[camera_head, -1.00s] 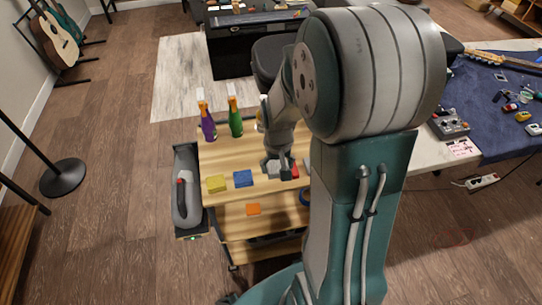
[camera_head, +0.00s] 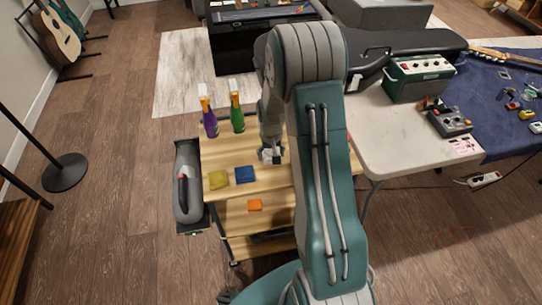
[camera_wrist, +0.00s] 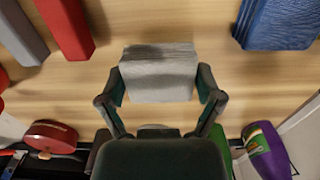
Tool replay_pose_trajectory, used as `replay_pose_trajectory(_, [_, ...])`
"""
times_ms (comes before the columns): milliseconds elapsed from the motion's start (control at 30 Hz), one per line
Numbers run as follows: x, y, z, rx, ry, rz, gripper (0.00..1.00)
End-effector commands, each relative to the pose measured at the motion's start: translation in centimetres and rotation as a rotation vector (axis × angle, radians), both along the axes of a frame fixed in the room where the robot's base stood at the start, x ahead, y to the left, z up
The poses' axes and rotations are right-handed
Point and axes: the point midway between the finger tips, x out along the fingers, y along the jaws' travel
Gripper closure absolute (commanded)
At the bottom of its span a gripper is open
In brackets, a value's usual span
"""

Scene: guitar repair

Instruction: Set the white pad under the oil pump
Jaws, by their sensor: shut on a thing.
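My gripper (camera_wrist: 161,88) is shut on the white pad (camera_wrist: 157,65), a small block gripped by its two sides over the wooden cart top. In the head view my gripper (camera_head: 271,158) is over the cart's right part, mostly hidden by my arm. I cannot tell whether the pad touches the wood. A purple bottle (camera_head: 210,124) and a green bottle (camera_head: 237,119) with spray-like tops stand at the back left of the cart. They also show in the wrist view, purple (camera_wrist: 265,152) at lower right. I cannot tell which thing is the oil pump.
A yellow pad (camera_head: 219,180) and a blue pad (camera_head: 245,174) lie on the cart; an orange pad (camera_head: 255,205) is on the lower shelf. A red pad (camera_wrist: 66,28), a grey piece (camera_wrist: 20,38) and a dark red round object (camera_wrist: 50,137) are at left in the wrist view.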

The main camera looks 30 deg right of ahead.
Motion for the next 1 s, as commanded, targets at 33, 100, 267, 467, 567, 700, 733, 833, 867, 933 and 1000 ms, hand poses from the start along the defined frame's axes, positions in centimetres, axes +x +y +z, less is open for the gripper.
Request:
replay_pose_trajectory(33, [-0.1, 0.0, -0.8, 0.001, 0.003, 0.0, 0.42])
replay_pose_trajectory(100, [0.0, 0.0, -1.2, 0.0, -0.001, 0.0, 0.42])
replay_pose_trajectory(267, [0.0, 0.0, -1.1, -0.001, -0.002, 0.0, 0.42])
replay_pose_trajectory(467, [0.0, 0.0, -1.3, 0.0, -0.001, 0.0, 0.0])
replay_pose_trajectory(567, [0.0, 0.0, -1.3, 0.0, -0.001, 0.0, 0.0])
replay_pose_trajectory(700, [0.0, 0.0, -1.3, 0.0, -0.001, 0.0, 0.0])
replay_pose_trajectory(733, [0.0, 0.0, -1.3, 0.0, -0.001, 0.0, 0.0])
replay_pose_trajectory(833, [0.0, 0.0, -1.3, 0.0, -0.001, 0.0, 0.0])
replay_pose_trajectory(867, [0.0, 0.0, -1.2, -0.001, -0.002, 0.0, 0.0])
replay_pose_trajectory(933, [0.0, 0.0, -0.8, -0.001, -0.004, 0.0, 0.0])
replay_pose_trajectory(1000, [0.1, 0.0, 0.1, -0.001, -0.004, 0.0, 0.0])
